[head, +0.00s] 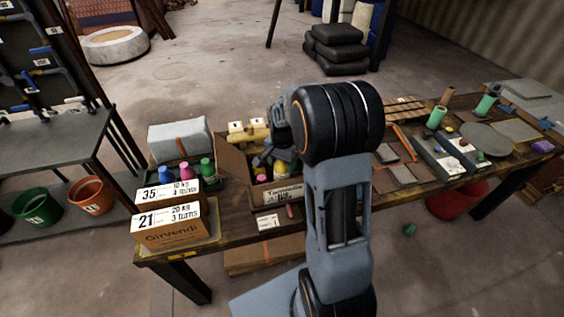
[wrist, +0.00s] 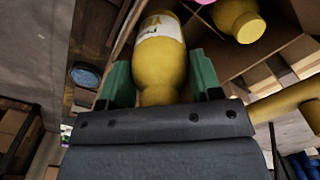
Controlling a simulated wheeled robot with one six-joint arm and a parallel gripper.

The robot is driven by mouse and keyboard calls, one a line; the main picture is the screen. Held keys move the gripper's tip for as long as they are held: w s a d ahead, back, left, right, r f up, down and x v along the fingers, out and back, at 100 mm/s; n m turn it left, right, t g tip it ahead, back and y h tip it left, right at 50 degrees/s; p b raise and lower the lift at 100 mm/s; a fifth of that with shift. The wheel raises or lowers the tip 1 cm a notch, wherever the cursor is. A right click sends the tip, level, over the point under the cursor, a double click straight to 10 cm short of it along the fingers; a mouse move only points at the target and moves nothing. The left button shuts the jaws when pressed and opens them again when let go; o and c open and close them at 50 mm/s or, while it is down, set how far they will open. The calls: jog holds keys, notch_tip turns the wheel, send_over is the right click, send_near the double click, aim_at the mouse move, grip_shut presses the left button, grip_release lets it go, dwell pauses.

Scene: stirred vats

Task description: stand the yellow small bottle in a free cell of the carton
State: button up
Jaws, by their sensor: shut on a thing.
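My gripper (wrist: 160,76) is shut on the yellow small bottle (wrist: 160,62), which has a white label band. The green fingers press on both of its sides in the wrist view. The bottle's far end reaches up beside a brown cardboard wall of the carton (wrist: 224,66); I cannot tell how far it is inside.
A grey covered block (head: 180,138) and yellow fittings (head: 248,131) lie behind. Tools and green cylinders crowd the right side.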

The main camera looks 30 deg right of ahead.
jog(key=o, duration=1.2)
jog(key=shift+c, duration=0.2)
jog(key=shift+r, duration=0.1)
notch_tip(320, 180, up, 10)
jog(key=p, duration=0.7)
jog(key=shift+p, duration=0.3)
